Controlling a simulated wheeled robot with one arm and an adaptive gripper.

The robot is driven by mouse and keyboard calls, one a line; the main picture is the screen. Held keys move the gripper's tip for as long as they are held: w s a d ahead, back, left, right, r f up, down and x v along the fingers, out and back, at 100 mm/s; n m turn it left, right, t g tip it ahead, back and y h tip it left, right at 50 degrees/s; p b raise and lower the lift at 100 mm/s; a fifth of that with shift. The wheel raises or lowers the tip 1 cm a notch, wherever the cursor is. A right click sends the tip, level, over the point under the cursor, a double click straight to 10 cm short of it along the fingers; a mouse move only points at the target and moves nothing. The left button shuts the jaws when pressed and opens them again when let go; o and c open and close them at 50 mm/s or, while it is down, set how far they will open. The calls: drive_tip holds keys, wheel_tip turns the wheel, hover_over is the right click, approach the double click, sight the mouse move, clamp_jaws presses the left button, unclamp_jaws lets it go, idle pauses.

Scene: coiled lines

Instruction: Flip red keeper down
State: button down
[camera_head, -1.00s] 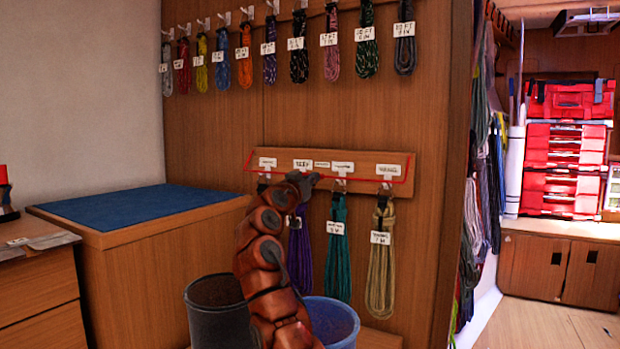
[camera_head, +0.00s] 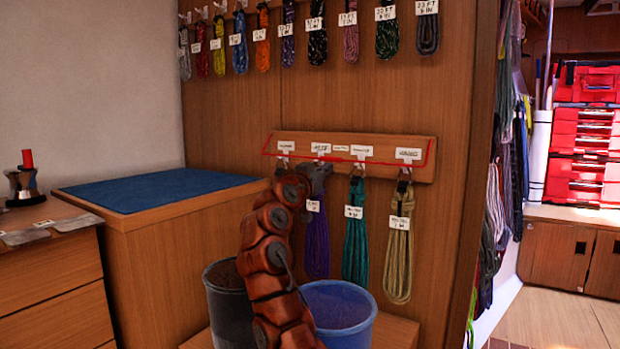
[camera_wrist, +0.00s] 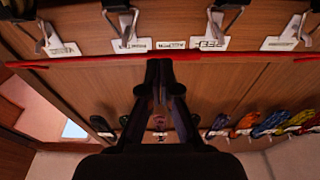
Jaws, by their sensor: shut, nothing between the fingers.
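The red keeper (camera_head: 390,162) is a thin bar with short end arms that slant up to the wooden hook rail (camera_head: 425,173). Its long bar runs across the rail below the white labels, in front of the hooks. In the wrist view the keeper (camera_wrist: 240,61) crosses the whole picture as a red strip, with upside-down labels beyond it. My gripper (camera_head: 320,168) is in front of the rail, around the second hook from the left. In the wrist view its fingers (camera_wrist: 160,66) are together and empty, their tips close to the red bar. I cannot tell whether they touch it.
Purple (camera_head: 317,245), teal (camera_head: 355,250) and beige (camera_head: 398,255) coils hang under the rail. A dark bucket (camera_head: 222,275) and a blue bucket (camera_head: 345,305) stand below. A blue-topped cabinet (camera_head: 160,190) is at left. More coils (camera_head: 387,35) hang above.

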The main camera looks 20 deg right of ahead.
drive_tip(key=r+v, duration=0.1)
drive_tip(key=v, duration=0.7)
drive_tip(key=shift+a, duration=0.25)
drive_tip(key=shift+f, duration=0.1)
